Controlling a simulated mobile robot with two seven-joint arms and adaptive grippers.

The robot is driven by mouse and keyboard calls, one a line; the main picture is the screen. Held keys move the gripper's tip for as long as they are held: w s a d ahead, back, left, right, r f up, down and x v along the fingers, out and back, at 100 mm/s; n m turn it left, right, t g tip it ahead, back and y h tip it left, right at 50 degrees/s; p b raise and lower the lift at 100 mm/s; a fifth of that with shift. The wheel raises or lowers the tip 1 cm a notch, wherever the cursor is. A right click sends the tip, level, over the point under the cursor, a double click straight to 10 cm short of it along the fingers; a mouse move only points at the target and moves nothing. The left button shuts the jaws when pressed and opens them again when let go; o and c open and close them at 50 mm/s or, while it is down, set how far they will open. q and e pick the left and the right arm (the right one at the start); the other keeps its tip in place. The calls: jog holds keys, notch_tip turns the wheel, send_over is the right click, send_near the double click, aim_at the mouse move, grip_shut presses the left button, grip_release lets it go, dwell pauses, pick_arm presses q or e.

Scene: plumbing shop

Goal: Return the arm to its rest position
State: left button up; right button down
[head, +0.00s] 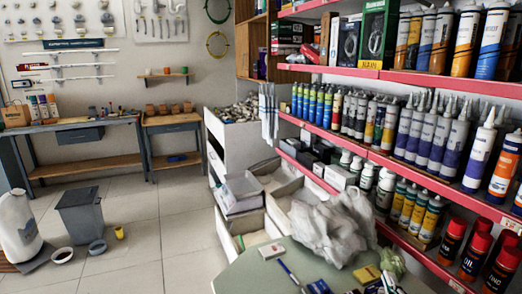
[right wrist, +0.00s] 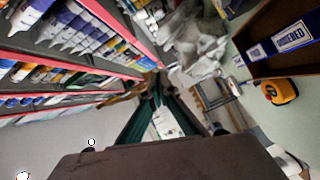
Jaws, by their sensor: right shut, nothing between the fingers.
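My right gripper (right wrist: 156,88) shows in the right wrist view, its dark fingers converging in the middle of the picture. It is shut with nothing held. In the head view only a small part of what looks like this gripper (head: 388,285) shows at the bottom edge, above the pale green tabletop (head: 242,272). Most of the right arm is out of the head view. My left gripper is not in view.
Red-edged shelves (head: 335,137) of tubes and cans rise close on the right. A crumpled plastic bag (head: 335,230) lies at the tabletop's far side. In the right wrist view a yellow tape measure (right wrist: 281,91) lies near a dark box. Open floor (head: 150,235) lies left.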

jog(key=s+d+f+m+g+h, duration=0.1)
jog(key=s+f+m+g, duration=0.2)
jog(key=s, duration=0.4)
jog(key=s+d+f+g, duration=0.2)
jog(key=s+f+g, duration=0.25)
jog(key=s, duration=0.35)
jog(key=s+d+f+m+g+h, duration=0.1)
jog(key=s+f+m+g, duration=0.15)
jog(key=s+f, duration=0.35)
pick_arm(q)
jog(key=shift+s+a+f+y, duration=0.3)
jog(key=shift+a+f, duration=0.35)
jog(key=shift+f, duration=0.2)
pick_arm(e)
jog(key=a+f+m+t+y, duration=0.2)
jog(key=a+f+y, duration=0.5)
jog(key=a+f, duration=0.7)
jog(key=shift+w+a+f+m+t, duration=0.15)
jog(key=shift+w+a+m+t, duration=0.25)
jog(key=shift+t, duration=0.4)
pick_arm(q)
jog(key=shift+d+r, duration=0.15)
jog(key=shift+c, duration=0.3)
